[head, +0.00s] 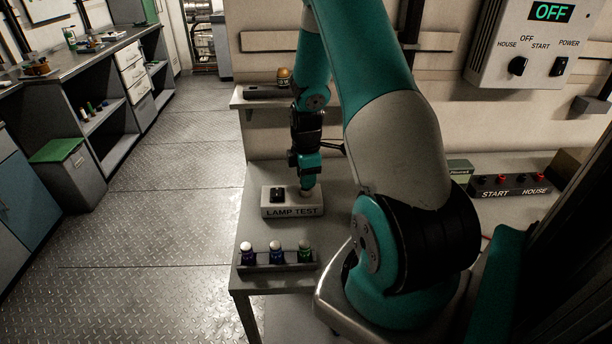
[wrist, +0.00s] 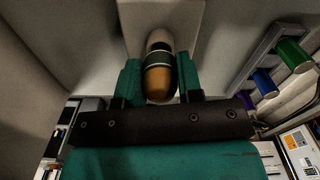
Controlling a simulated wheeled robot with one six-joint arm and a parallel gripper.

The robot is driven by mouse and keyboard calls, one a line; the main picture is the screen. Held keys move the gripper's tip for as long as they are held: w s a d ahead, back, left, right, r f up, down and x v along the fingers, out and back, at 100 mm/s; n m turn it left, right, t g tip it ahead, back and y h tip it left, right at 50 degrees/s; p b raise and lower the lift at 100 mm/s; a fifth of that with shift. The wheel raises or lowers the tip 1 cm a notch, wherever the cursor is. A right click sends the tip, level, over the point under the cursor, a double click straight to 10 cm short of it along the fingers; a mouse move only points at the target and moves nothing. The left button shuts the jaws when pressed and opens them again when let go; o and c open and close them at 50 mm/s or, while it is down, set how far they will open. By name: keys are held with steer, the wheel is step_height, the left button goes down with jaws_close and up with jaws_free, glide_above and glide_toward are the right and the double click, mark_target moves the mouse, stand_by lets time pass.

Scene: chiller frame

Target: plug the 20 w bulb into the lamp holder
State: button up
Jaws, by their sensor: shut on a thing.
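My gripper (head: 307,183) is lowered over the right end of the grey box marked LAMP TEST (head: 291,211). In the wrist view the gripper (wrist: 160,82) is shut on a bulb (wrist: 160,78) with an amber end, a dark band and a pale far part. Its far end is against or close to the pale box (wrist: 160,14); I cannot tell whether it is seated. No wattage is readable on it. An amber-topped thing with small unclear lettering (head: 283,77) stands on the shelf behind, by a dark bar (head: 262,92).
The box has a black switch (head: 277,194). A START/HOUSE panel (head: 510,187) lies at right, below a wall box reading OFF (head: 537,45).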

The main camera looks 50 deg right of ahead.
steer(key=shift+f+b, duration=0.35)
steer(key=shift+f, duration=0.25)
steer(key=o, duration=1)
step_height(320, 180, up, 18)
steer(key=shift+f+b, duration=0.25)
steer(key=shift+b, duration=0.85)
